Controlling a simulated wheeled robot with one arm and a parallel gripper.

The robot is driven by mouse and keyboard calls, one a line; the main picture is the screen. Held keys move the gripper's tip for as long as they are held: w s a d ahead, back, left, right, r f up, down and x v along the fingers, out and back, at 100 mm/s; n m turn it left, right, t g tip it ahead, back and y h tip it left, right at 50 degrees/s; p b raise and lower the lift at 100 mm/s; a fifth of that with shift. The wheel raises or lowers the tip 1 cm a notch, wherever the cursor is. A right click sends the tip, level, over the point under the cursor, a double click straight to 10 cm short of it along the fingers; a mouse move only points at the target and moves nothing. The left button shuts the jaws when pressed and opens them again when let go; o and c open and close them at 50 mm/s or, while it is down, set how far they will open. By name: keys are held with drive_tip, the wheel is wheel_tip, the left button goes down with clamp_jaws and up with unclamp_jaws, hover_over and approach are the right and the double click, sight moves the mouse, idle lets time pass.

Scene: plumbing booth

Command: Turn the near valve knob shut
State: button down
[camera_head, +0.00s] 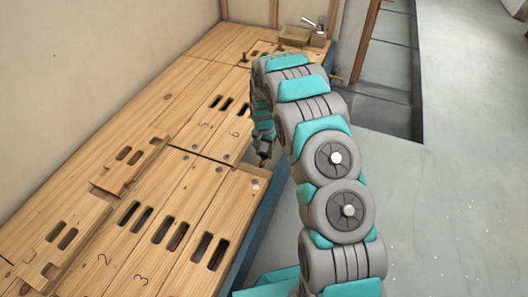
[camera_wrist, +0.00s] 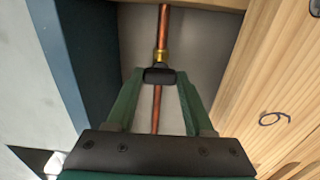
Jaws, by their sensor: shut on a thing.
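In the wrist view, a black valve knob (camera_wrist: 159,76) sits on a brass fitting (camera_wrist: 162,56) of a vertical copper pipe (camera_wrist: 164,25). The pipe runs in a grey recess in the wooden deck. My gripper (camera_wrist: 160,79) has its two green fingers on either side of the knob and is shut on it. In the head view, my gripper (camera_head: 264,157) is low at the deck's right edge, partly behind my arm. The knob cannot be made out there.
Wooden deck boards (camera_head: 115,245) with slots and numbers lie to the left; one loose board (camera_head: 130,165) rests on top. A tan box (camera_head: 295,35) stands at the far end. A numbered board (camera_wrist: 265,100) borders the recess. Grey floor is open to the right.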

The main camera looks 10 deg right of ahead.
sight(264, 153)
drive_tip(key=shift+c, duration=1.4)
unclamp_jaws()
drive_tip(key=shift+r, duration=0.1)
wheel_tip(264, 153, up, 7)
drive_tip(key=shift+f, duration=0.15)
drive_tip(key=shift+r, duration=0.45)
